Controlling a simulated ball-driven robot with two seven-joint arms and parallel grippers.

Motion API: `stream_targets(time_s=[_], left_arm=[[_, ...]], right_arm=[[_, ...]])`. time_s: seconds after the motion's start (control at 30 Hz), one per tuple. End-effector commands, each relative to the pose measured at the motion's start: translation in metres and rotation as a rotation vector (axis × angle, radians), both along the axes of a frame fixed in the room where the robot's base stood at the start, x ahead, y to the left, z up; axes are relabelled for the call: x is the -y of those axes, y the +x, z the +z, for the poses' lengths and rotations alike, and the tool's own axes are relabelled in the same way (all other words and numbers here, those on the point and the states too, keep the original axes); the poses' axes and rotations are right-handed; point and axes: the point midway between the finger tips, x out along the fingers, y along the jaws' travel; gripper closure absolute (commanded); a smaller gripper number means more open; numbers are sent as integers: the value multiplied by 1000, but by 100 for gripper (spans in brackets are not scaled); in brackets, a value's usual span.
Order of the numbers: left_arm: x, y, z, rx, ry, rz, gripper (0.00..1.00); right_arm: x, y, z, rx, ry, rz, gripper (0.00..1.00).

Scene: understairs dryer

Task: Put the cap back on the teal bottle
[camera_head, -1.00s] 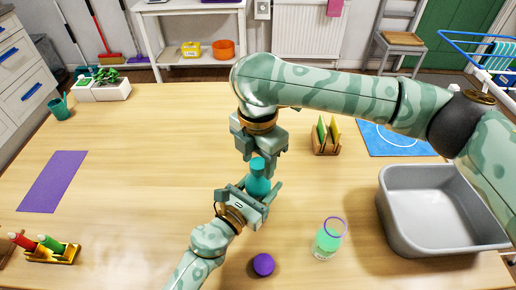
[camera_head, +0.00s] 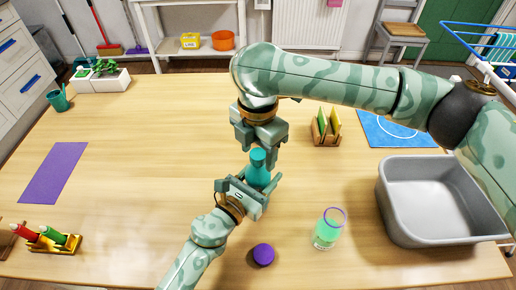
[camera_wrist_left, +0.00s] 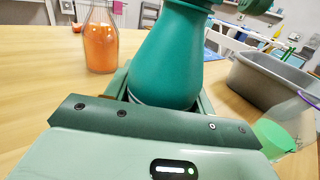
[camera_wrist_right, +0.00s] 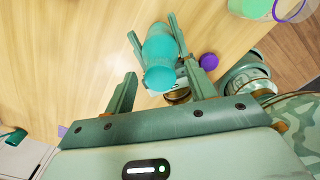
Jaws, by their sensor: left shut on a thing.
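The teal bottle (camera_head: 257,176) stands roughly upright near the middle of the table, between the fingers of my left gripper (camera_head: 258,190), which is shut on it. It fills the middle of the left wrist view (camera_wrist_left: 172,58). My right gripper (camera_head: 262,150) hangs just above and behind the bottle's top. In the right wrist view its fingers (camera_wrist_right: 160,75) are apart on either side of the bottle's top, with gaps, so it is open. A round purple cap-like piece (camera_head: 263,254) lies on the table in front. I cannot tell whether the bottle's teal top is a cap.
A glass with green liquid (camera_head: 328,229) stands right of the purple piece. A grey basin (camera_head: 384,215) is at the right. A wooden holder (camera_head: 326,138) stands behind. A bottle with orange liquid (camera_wrist_left: 100,45) shows in the left wrist view.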

Motion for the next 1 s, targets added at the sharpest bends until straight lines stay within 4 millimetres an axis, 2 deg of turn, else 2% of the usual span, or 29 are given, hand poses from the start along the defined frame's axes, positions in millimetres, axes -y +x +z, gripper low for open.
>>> stream_targets(time_s=[0.27, 0.37, 0.73, 0.83, 1.0], left_arm=[[0, 0, 0, 0, 0, 0, 100], [0, 0, 0, 0, 0, 0, 100], [0, 0, 0, 0, 0, 0, 100], [0, 0, 0, 0, 0, 0, 100], [0, 0, 0, 0, 0, 0, 100]], right_arm=[[0, 1, 6, 1, 0, 0, 44], [0, 1, 20, 4, 0, 0, 44], [0, 1, 95, 5, -1, 0, 44], [0, 1, 109, 2, -1, -1, 44], [0, 1, 119, 0, 0, 0, 44]])
